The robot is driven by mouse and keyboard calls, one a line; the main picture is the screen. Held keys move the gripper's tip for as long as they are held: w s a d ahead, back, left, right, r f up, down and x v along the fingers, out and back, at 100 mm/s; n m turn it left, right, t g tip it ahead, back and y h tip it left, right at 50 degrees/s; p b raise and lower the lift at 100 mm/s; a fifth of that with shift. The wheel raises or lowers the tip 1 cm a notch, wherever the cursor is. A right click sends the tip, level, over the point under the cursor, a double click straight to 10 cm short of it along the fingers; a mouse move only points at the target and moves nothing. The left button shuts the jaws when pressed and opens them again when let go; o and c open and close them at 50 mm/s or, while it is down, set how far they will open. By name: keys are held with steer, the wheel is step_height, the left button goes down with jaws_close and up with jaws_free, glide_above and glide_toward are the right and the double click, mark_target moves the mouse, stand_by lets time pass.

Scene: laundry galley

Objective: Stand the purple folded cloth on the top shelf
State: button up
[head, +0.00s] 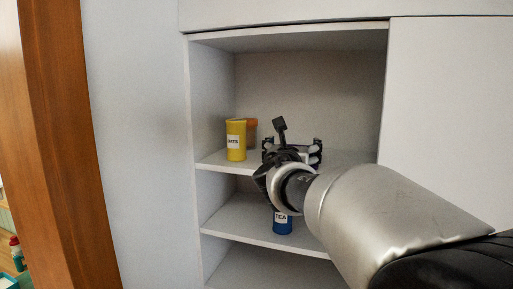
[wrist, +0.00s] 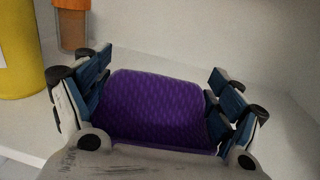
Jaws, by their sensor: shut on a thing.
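The purple folded cloth (wrist: 155,105) shows in the wrist view between the two fingers of my gripper (wrist: 160,95), which is shut on it. In the head view my gripper (head: 291,150) is inside the open cupboard, at the level of the top shelf (head: 215,162). The cloth is hidden there behind my gripper and arm. In the wrist view the pale shelf surface (wrist: 135,62) lies behind and around the cloth. I cannot tell whether the cloth's underside touches the shelf.
A yellow canister (head: 236,141) with a label stands on the top shelf, left of my gripper. An orange-lidded jar (head: 252,131) stands just behind it. A blue tea canister (head: 282,223) is on the shelf below. The top shelf's right side looks clear.

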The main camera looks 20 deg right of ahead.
steer(key=shift+f, duration=0.1)
steer(key=o, duration=1)
steer(key=v, duration=1.2)
steer(key=shift+s, duration=0.1)
steer(key=shift+c, duration=0.6)
